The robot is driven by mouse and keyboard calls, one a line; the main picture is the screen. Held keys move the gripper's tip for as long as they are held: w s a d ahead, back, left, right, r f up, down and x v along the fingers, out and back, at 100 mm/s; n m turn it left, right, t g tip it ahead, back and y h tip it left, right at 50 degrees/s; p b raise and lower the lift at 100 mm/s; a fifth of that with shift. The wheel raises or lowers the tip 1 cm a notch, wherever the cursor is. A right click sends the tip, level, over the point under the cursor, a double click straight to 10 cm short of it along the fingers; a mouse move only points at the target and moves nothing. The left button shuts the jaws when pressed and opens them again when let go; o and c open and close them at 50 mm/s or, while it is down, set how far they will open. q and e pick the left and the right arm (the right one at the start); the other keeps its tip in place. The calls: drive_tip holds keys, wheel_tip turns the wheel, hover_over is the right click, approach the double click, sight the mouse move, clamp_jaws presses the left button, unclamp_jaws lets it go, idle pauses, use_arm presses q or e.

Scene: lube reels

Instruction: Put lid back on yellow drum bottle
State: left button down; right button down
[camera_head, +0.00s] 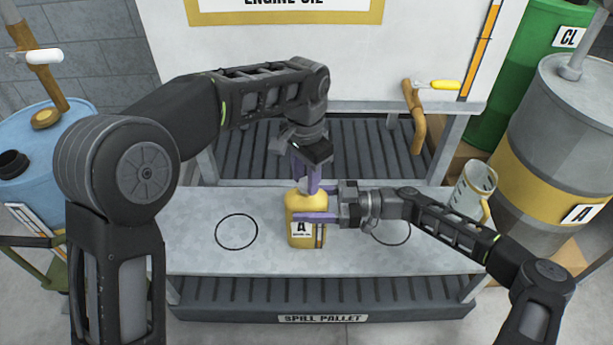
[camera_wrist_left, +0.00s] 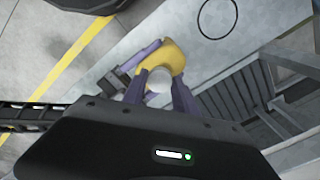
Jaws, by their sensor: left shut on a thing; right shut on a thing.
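The yellow bottle (camera_head: 302,220), with a white label marked A, stands upright on the grey bench between two drawn circles. My right gripper (camera_head: 307,214) comes from the right and is shut around the bottle's body. My left gripper (camera_head: 307,180) points down from above and is shut on the pale lid (camera_head: 306,187) at the bottle's top. The left wrist view shows the lid (camera_wrist_left: 159,82) between the purple fingers, over the yellow bottle (camera_wrist_left: 165,58). Whether the lid is seated on the neck cannot be told.
A clear jug (camera_head: 472,190) with a yellow handle stands at the bench's right end. Drawn circles (camera_head: 237,232) mark free bench surface on both sides of the bottle. A tap with a yellow handle (camera_head: 445,85) hangs behind. A blue drum (camera_head: 40,150) is left, a grey drum (camera_head: 560,125) right.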

use_arm(q)
drive_tip(key=m, duration=0.5)
drive_tip(key=shift+w+m, duration=0.1)
drive_tip(key=shift+m, duration=0.3)
drive_tip(key=m, duration=0.7)
drive_tip(key=shift+m, duration=0.4)
drive_tip(key=c, duration=1)
unclamp_jaws()
drive_tip(key=shift+o, duration=0.2)
drive_tip(key=shift+r, duration=0.1)
drive_tip(key=shift+r, duration=2.15)
